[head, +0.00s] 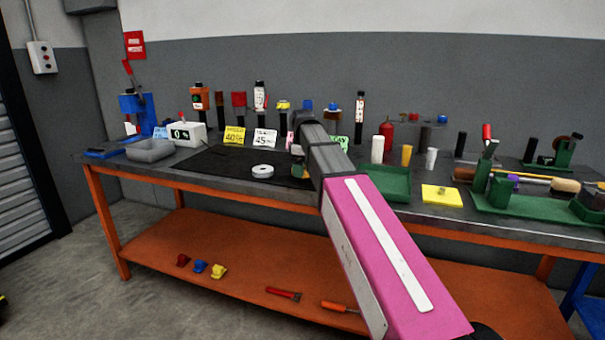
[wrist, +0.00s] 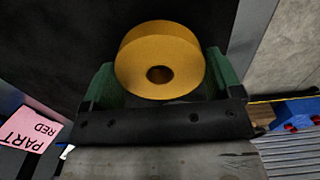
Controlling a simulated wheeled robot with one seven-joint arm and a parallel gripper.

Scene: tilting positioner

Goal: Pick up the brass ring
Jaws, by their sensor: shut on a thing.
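The brass ring (wrist: 160,52) is a thick golden disc with a round hole, seen in the wrist view between the two green fingers of my gripper (wrist: 158,80). The fingers touch it on both sides and are shut on it. In the head view my gripper (head: 299,168) is over the right part of the black mat, beyond my pink arm. The ring is mostly hidden there, and I cannot tell how high it is above the mat.
A white ring (head: 262,171) lies on the black mat (head: 215,165) to the left. A green tray (head: 385,184) and a yellow pad (head: 442,198) lie to the right. Several bottles, cylinders and cards stand behind. A pink card (wrist: 27,131) shows in the wrist view.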

